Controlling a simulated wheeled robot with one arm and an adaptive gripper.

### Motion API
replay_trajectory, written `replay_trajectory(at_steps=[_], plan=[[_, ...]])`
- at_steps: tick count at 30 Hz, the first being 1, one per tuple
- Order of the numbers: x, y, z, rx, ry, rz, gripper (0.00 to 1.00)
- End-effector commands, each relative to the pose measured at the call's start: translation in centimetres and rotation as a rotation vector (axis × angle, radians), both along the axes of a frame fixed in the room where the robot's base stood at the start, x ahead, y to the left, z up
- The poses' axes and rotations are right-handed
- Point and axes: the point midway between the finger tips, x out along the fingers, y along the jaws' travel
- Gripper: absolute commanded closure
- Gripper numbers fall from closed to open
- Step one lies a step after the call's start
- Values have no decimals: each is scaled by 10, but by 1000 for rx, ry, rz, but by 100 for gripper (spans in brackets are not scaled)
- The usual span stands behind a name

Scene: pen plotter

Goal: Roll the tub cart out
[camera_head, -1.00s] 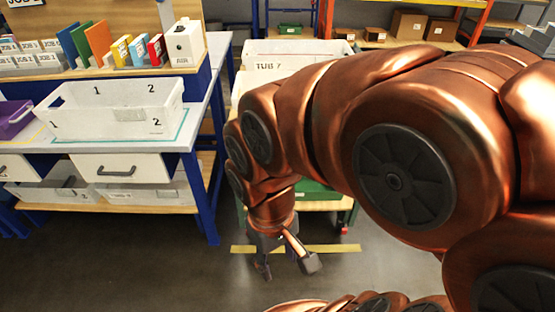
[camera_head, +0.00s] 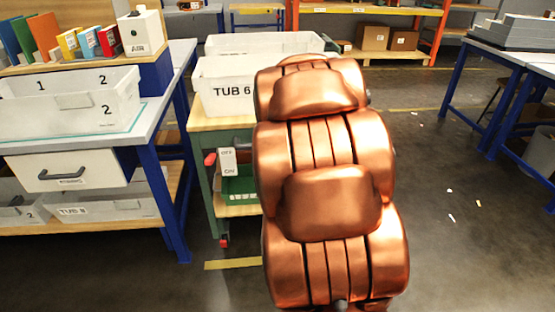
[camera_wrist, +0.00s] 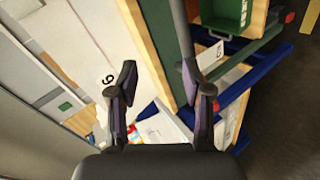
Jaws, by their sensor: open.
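The tub cart has a green frame and wooden shelves (camera_head: 200,128). It stands beside the blue-legged bench. On its top are white tubs, the front one marked TUB 6 (camera_head: 222,86), with another behind it. A red-tipped part and an OFF/ON tag (camera_head: 228,161) show at its near side. A green bin (camera_head: 238,190) sits on the lower shelf. My arm hides the cart's right part and my gripper in the head view. In the wrist view my gripper (camera_wrist: 158,82) is open and empty by the cart's wooden edge (camera_wrist: 146,50). Contact cannot be told.
The blue-legged bench (camera_head: 172,190) with a white tub (camera_head: 70,105) stands close on the cart's left. A yellow floor line (camera_head: 233,264) runs in front of the cart. Floor on the right is open, with small scraps, up to another blue bench (camera_head: 470,110). Shelves stand behind.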

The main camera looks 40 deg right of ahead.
Motion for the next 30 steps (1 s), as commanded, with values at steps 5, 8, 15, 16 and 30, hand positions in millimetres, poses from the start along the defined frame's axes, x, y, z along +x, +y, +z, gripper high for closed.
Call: replay_trajectory(at_steps=[5, 8, 15, 16, 30], plan=[[13, -37, -52, -144, -73, 157, 50], [16, -48, -70, -215, -120, 241, 50], [14, -57, -95, -315, -206, 372, 50], [13, -57, -96, -323, -214, 381, 50], [55, -67, -105, -338, -232, 405, 50]])
